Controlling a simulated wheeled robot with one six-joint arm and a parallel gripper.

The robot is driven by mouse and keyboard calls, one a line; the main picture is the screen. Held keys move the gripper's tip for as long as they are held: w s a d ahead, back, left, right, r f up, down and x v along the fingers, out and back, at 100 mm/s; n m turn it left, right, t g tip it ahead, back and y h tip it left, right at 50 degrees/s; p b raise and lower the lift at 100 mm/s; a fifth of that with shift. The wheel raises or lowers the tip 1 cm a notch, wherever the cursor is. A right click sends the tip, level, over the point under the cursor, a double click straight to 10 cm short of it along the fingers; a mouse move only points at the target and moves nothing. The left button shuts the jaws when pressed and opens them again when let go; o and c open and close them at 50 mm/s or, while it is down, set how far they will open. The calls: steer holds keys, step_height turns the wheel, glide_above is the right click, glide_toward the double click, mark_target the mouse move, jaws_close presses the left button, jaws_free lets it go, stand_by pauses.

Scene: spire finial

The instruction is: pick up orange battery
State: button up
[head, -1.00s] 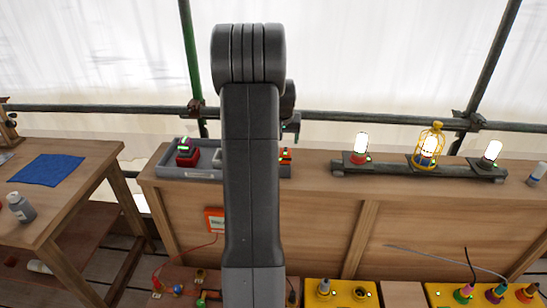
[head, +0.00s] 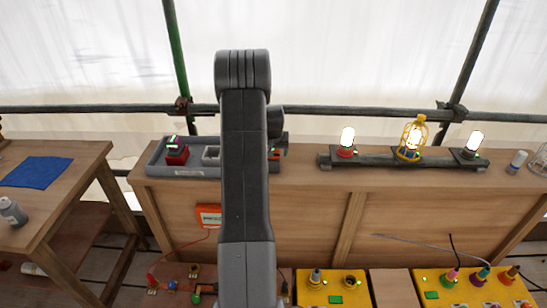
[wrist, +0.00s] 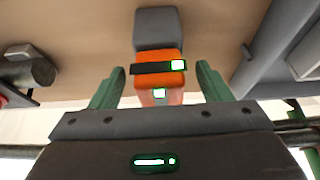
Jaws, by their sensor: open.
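The orange battery (wrist: 158,56) is in the middle of the wrist view, with a dark band and a small lit green-edged patch on it. A grey block (wrist: 156,25) adjoins its far end; I cannot tell if it is part of the battery. My gripper (wrist: 158,74) is open, its green fingers on either side of the battery, with a visible gap at each side. In the head view my arm hides most of the gripper; a small orange-red piece (head: 277,153) shows just right of the arm, at the tray's right end.
A grey tray (head: 155,170) on the bench holds a red block (head: 177,155) left of my arm. A rail (head: 395,162) with several lit lamps, one in a yellow cage (head: 414,135), stands to the right. Bench top between tray and rail is clear.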

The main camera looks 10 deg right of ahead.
steer(key=shift+w+f, duration=0.25)
steer(key=shift+f, duration=0.3)
steer(key=shift+c, duration=0.4)
steer(key=c, duration=1.2)
steer(key=shift+o, duration=0.2)
steer(key=shift+r, duration=0.1)
